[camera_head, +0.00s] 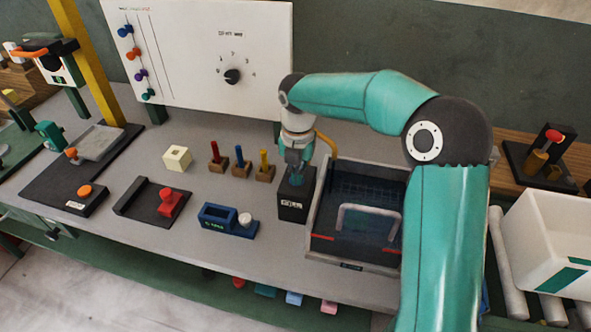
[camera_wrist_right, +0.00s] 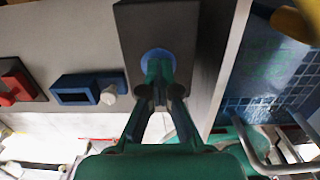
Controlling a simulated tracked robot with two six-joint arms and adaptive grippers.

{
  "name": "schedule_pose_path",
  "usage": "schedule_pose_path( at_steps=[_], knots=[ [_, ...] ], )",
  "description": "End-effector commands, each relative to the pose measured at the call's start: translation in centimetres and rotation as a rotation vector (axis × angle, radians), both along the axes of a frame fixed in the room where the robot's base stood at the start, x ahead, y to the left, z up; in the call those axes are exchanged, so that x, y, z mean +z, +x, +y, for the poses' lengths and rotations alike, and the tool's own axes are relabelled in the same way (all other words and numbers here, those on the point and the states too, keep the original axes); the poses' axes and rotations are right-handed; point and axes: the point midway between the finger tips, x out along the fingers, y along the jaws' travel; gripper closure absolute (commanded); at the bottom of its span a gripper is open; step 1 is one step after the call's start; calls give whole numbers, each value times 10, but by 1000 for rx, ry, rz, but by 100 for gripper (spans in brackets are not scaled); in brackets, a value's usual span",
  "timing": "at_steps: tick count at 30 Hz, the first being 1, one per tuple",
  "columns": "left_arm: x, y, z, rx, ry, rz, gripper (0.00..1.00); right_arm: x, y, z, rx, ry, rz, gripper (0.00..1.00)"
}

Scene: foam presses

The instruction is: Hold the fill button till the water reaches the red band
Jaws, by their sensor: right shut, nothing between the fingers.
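The black box labelled FILL (camera_head: 292,209) stands on the bench at the left side of the water tank (camera_head: 328,256). Its round blue button (camera_wrist_right: 150,54) shows in the right wrist view, partly covered by my fingers. My right gripper (camera_head: 296,179) is shut and empty, pointing down with its fingertips on or just over the button; I cannot tell whether it is pressed. In the wrist view the fingertips (camera_wrist_right: 160,74) overlap the button. The tank has a grid-lined blue interior and a red band mark (camera_head: 320,237) low at its front. The water level is unclear. My left gripper is not in view.
A yellow pipe (camera_head: 327,143) stands behind the box by the tank. A blue holder (camera_head: 228,221) and coloured pegs in wooden blocks (camera_head: 239,165) sit to the left. A white panel with a dial (camera_head: 232,76) is behind. A white bin (camera_head: 548,240) stands at right.

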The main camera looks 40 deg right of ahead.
Motion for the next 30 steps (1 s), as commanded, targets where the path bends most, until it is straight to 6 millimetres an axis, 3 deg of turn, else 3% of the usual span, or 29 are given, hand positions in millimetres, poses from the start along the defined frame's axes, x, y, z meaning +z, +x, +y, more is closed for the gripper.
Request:
schedule_pose_path(
  at_steps=[1,4,11,19,21,30],
  knots=[
    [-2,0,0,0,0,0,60,-11,-5,1,3,2,27,100],
    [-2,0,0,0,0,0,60,-11,-5,1,3,2,27,100],
    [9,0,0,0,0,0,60,2,-4,2,4,2,23,100],
    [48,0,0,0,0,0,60,50,-4,4,3,-2,4,100],
    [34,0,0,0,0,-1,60,59,-3,4,1,-2,-4,100],
    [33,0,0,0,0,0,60,121,-5,5,1,-2,-4,100]
  ],
)
